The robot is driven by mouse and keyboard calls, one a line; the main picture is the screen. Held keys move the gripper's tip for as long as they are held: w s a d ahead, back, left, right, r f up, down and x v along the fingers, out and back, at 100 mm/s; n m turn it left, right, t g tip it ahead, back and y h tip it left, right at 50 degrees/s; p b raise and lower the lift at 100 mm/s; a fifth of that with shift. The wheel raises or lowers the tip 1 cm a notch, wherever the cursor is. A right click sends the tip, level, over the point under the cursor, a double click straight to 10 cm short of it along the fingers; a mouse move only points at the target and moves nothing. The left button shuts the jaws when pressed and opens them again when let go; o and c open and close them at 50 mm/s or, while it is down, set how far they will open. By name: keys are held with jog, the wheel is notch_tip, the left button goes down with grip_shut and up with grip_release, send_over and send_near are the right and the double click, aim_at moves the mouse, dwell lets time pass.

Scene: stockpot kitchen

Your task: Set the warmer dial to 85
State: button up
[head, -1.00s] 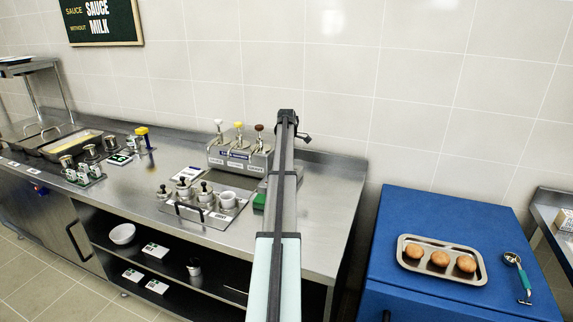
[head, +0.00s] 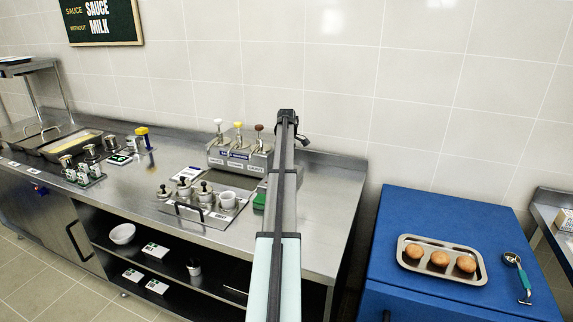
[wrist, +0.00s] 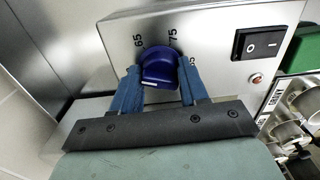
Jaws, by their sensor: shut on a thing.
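The warmer dial (wrist: 160,66) is a dark blue knob on a brushed steel panel (wrist: 215,30) in the wrist view. The printed marks 65 and 75 show above it. A third mark to its right is partly covered by a finger, with only a 5 readable. My gripper (wrist: 159,71) has its blue fingers on both sides of the knob, shut on it. The knob's pointer direction is not clear. In the head view my arm hides the dial and the gripper.
A black rocker switch (wrist: 262,43) and a small red light (wrist: 256,79) sit right of the dial. In the head view, a pump dispenser (head: 232,156) and lidded pots (head: 205,192) stand left of my arm. A green item (head: 259,201) is close beside the arm.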

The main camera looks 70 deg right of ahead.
jog(key=m, duration=0.4)
jog(key=shift+m, duration=0.4)
jog(key=m, duration=0.3)
jog(key=shift+m, duration=0.3)
jog(key=m, duration=0.4)
jog(key=shift+m, duration=0.3)
jog(key=m, duration=0.3)
jog(key=shift+m, duration=0.3)
jog(key=m, duration=1.1)
jog(key=shift+m, duration=2.2)
